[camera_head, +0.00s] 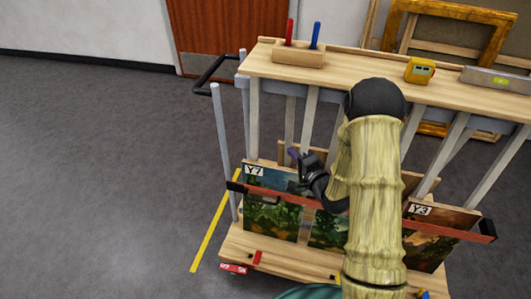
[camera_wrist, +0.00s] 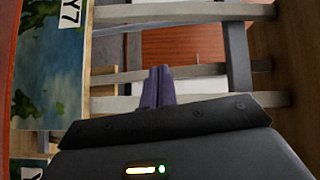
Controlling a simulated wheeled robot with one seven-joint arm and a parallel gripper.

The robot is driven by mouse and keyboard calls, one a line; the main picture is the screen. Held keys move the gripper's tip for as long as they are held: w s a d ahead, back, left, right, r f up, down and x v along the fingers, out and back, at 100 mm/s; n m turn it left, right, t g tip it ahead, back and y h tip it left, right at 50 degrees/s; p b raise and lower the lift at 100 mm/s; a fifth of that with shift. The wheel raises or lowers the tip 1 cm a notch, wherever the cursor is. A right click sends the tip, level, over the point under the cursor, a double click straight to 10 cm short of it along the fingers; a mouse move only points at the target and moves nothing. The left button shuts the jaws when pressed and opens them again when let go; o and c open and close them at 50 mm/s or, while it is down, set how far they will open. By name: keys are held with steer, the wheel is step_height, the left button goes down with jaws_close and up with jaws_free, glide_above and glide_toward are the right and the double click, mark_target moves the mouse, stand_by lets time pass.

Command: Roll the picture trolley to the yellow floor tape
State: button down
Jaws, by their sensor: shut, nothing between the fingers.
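The picture trolley (camera_head: 262,242) is a wooden rack with pale uprights, a low deck and a red-brown bar across its front. Yellow floor tape (camera_head: 215,222) runs along the floor just left of the trolley. My gripper (camera_head: 295,154) is shut and empty, in front of the uprights above the paintings. In the wrist view its purple fingertips (camera_wrist: 157,88) are together, near the pale uprights.
The trolley's top shelf (camera_head: 349,64) bears a wooden block with red and blue tools, a yellow tape measure (camera_head: 420,70) and a level (camera_head: 497,80). A brown door (camera_head: 215,35) and gilt frames (camera_head: 443,15) are behind. Grey floor (camera_head: 95,160) at left is clear.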

steer(key=shift+s+a+f+m+t+y, duration=0.15)
steer(key=shift+f+m+t+y, duration=0.3)
steer(key=shift+f, duration=0.45)
steer(key=s+a+b+x, duration=0.1)
steer(key=a+b+x, duration=0.1)
steer(key=x, duration=1)
steer(key=shift+w+a, duration=0.15)
steer(key=shift+a, duration=0.3)
steer(key=shift+w+d+f, duration=0.1)
steer(key=shift+w, duration=0.05)
